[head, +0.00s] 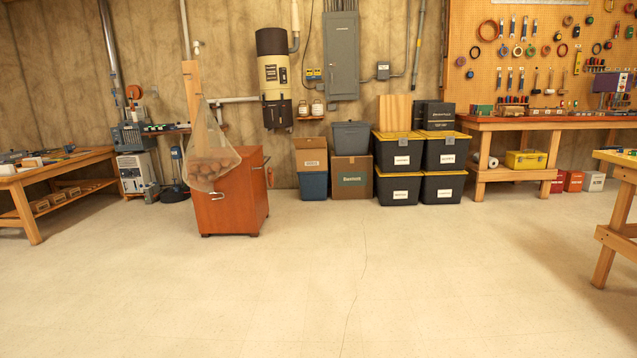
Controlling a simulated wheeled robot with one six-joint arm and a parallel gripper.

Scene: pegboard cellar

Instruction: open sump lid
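I see nothing that I can clearly tell is the sump lid. A dark round base or disc (175,194) lies on the floor at the back left, under a slim upright blue-grey device (177,166). It is small and partly hidden by the orange cabinet, and I cannot tell whether it is the lid. My gripper is not in view.
An orange cabinet (228,205) stands left of centre, with a filled net bag (211,155) hanging before it. Workbenches stand left (22,185), back right (510,175) and right (617,235). Black bins (402,190) line the back wall. The floor (330,280) ahead is clear.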

